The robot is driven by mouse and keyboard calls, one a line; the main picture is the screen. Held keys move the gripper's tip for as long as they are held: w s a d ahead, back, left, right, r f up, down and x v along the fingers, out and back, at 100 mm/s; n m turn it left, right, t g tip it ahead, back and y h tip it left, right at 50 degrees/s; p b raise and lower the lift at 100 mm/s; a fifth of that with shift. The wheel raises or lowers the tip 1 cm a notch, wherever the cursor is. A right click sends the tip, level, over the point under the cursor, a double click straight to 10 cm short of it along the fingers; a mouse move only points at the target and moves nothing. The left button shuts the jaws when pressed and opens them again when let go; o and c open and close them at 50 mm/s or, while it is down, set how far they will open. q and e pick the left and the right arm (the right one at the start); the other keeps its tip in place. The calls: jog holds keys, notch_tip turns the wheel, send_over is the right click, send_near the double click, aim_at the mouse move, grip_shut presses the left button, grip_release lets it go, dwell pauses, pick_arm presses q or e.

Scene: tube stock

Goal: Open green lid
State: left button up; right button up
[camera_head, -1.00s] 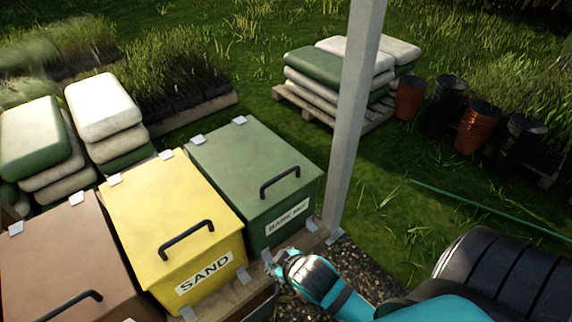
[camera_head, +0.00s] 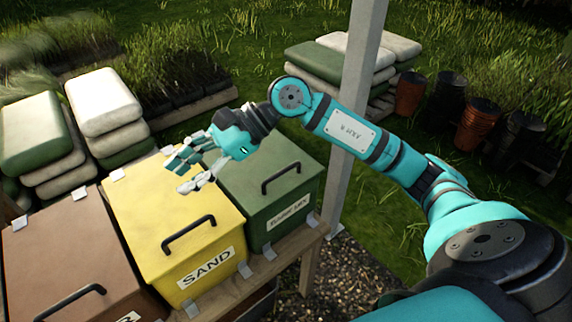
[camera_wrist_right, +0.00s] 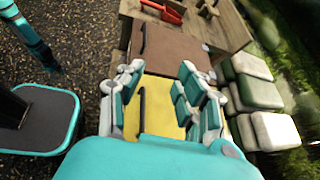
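The green lid (camera_head: 300,153) lies closed on the green box (camera_head: 262,232), at the right end of a row of boxes. Its black bar handle (camera_head: 281,177) is near the front edge. A white label is on the box's front. My right gripper (camera_head: 182,175) hangs above the yellow lid, left of the green lid, with my wrist and forearm over the green box's back part. Its fingers are spread and empty; the right wrist view also shows them apart (camera_wrist_right: 160,92) over the yellow lid. The green lid is not visible there.
Left of the green box stand the yellow SAND box (camera_head: 125,203) and a brown box (camera_head: 60,250), both closed with black handles. A grey post (camera_head: 348,130) rises close to the green box's right. Stacked sacks (camera_head: 105,105) stand behind.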

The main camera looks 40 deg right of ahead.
jog(key=w+d+f+n+h, duration=0.25)
jog(key=d+h, duration=0.45)
jog(key=d, duration=0.6)
jog(key=m+h, duration=0.2)
jog(key=h, duration=0.3)
send_near(286, 168)
jog(key=shift+n, duration=0.35)
jog(key=p+x, duration=0.3)
jog(key=x, duration=0.5)
jog(key=shift+a+f, duration=0.1)
jog(key=shift+f, duration=0.2)
jog(key=shift+c, duration=0.3)
grip_shut()
